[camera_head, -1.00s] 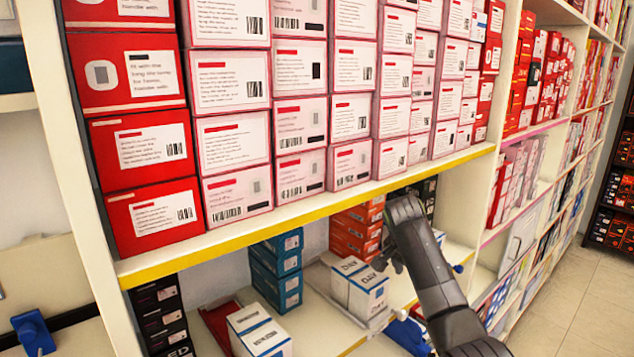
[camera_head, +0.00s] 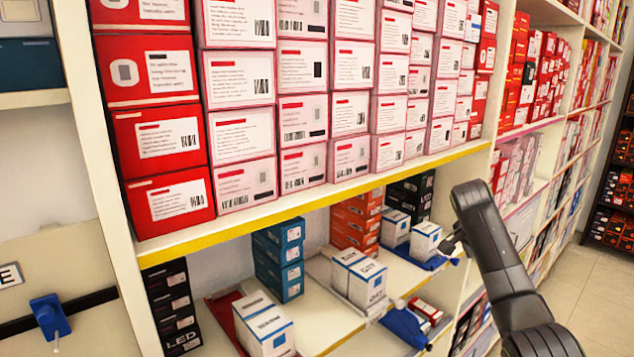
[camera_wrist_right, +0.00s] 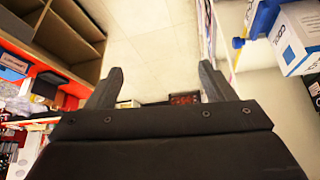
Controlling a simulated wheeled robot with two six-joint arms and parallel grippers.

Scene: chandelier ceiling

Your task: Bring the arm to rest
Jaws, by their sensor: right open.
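My right arm (camera_head: 505,265) comes in from the lower right of the head view. Its elbow-like upper end is raised in front of the shelf's right upright. In the right wrist view my right gripper (camera_wrist_right: 160,76) is open. Its two dark fingers are wide apart with nothing between them, only pale floor and distant shelving behind. My left gripper is not in view.
A tall shelf with a yellow edge strip (camera_head: 315,205) holds stacked red and white boxes. White boxes (camera_head: 366,282) and teal boxes (camera_head: 280,262) sit on the lower shelf, close left of my arm. Tiled floor (camera_head: 590,295) is clear at the right.

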